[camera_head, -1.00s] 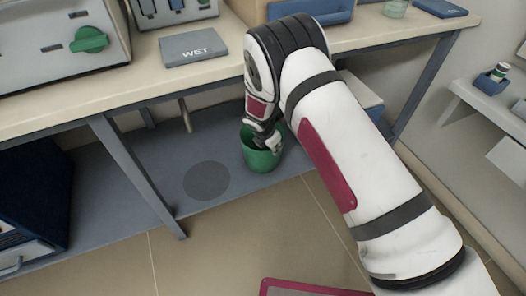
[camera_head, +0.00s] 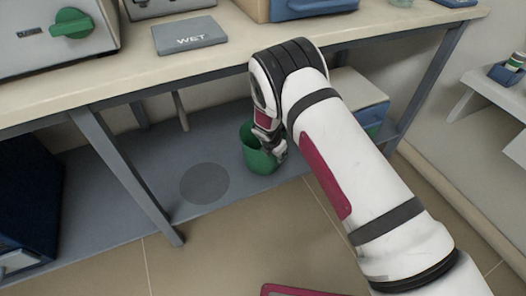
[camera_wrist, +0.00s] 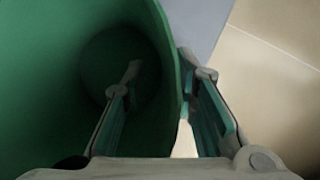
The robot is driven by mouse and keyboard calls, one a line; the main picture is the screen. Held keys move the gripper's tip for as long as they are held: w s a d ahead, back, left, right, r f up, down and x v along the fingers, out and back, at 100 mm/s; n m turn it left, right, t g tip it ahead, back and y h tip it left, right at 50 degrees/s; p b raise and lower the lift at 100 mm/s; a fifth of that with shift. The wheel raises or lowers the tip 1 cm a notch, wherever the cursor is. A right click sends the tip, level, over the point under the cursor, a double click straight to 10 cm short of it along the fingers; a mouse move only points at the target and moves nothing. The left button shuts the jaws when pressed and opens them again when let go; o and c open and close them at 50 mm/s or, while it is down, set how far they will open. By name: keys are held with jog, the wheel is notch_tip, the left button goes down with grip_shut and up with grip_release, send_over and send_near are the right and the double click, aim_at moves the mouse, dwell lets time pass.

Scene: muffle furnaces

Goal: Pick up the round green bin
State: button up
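The round green bin (camera_head: 257,160) stands upright on the grey lower shelf under the bench, in the head view. My gripper (camera_head: 272,148) reaches down at the bin's right side and partly hides its rim. In the wrist view the bin (camera_wrist: 60,70) fills the left side, and I look down into it. My gripper (camera_wrist: 159,66) straddles the bin wall, with one finger inside and the other outside. The fingers are apart, with a clear gap between the inner finger and the wall. The outer finger is close to the wall.
A dark round mark (camera_head: 204,184) lies on the lower shelf (camera_head: 150,165) left of the bin. A table leg (camera_head: 125,175) stands further left. A box (camera_head: 358,100) sits behind my arm. The benchtop (camera_head: 130,75) overhangs, carrying a "WET" pad (camera_head: 190,36).

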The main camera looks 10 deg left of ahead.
grip_shut()
jog(key=shift+r, duration=0.15)
